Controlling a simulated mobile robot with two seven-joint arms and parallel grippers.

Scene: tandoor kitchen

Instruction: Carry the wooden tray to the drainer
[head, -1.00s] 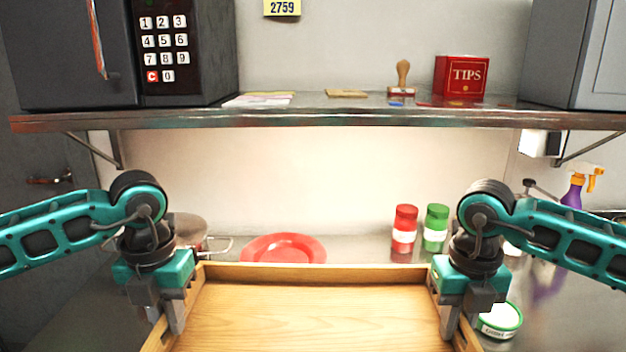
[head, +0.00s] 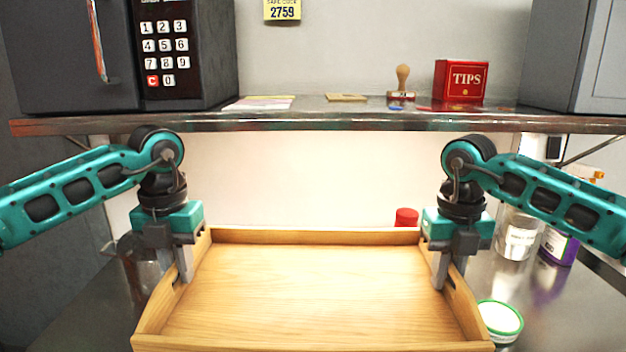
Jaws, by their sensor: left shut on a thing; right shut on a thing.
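The wooden tray (head: 310,342) is a light wood box with low walls and cut-out handles in its sides. It is empty and sits in the lower middle of the head view. My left gripper (head: 184,272) is shut on the tray's left side wall. My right gripper (head: 440,278) is shut on its right side wall. The tray appears held up above the steel counter, level or nearly so. I cannot make out the drainer in this view.
A steel shelf (head: 300,124) crosses behind, with a keypad safe (head: 165,55), a stamp (head: 402,85) and a red TIPS box (head: 461,80). A red-capped jar (head: 406,217) shows behind the tray. A green-rimmed tub (head: 500,320), a container (head: 517,235) and a purple bottle (head: 560,246) stand on the right.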

